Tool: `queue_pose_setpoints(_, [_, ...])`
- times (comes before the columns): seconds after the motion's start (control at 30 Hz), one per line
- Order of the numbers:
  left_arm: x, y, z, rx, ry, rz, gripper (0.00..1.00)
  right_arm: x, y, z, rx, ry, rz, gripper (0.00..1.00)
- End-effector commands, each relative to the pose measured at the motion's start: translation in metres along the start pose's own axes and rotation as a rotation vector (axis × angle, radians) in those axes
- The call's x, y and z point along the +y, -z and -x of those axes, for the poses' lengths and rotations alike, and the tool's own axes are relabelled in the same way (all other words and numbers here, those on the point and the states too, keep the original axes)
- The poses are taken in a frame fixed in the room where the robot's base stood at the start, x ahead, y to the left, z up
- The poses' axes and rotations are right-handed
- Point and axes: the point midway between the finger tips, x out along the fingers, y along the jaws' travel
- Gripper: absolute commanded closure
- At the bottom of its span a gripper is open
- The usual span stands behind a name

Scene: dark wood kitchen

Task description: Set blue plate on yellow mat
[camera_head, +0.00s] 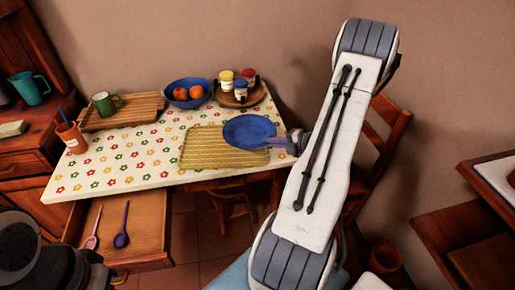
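The blue plate (245,130) is over the right end of the yellow mat (203,150) on the flowered table, overlapping the mat's right edge. I cannot tell whether it rests on the mat or is a little above it. My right gripper (276,142) is at the plate's right rim, with its fingers reaching the rim. The fingers are too small to tell whether they are closed on it. My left gripper is not in view; only a dark part of my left arm shows at the lower left.
A blue bowl with fruit (187,93), a round wooden tray (252,97) with several jars, and a wooden board (122,112) with a green mug (105,103) stand at the back. An open drawer (145,228) holds two spoons. The table's front left (120,170) is clear.

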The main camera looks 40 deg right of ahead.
Motion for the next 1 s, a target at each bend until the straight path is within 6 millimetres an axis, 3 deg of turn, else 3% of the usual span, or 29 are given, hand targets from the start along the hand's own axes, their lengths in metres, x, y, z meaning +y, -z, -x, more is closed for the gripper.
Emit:
queue_pose_setpoints(0.1, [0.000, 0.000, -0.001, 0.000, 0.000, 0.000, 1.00, -0.002, 0.005, -0.033, 0.008, 0.001, 0.001, 1.00])
queue_pose_setpoints(0.3, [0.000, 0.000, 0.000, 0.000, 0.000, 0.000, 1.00, -0.003, 0.006, -0.061, 0.004, -0.001, 0.003, 1.00])
queue_pose_setpoints(0.63, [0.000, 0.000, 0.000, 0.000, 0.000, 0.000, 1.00, -0.036, 0.005, -0.079, 0.001, -0.001, -0.001, 1.00])
queue_pose_setpoints(1.0, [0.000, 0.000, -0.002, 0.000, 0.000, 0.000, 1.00, -0.041, 0.005, -0.081, 0.000, -0.001, 0.001, 1.00])
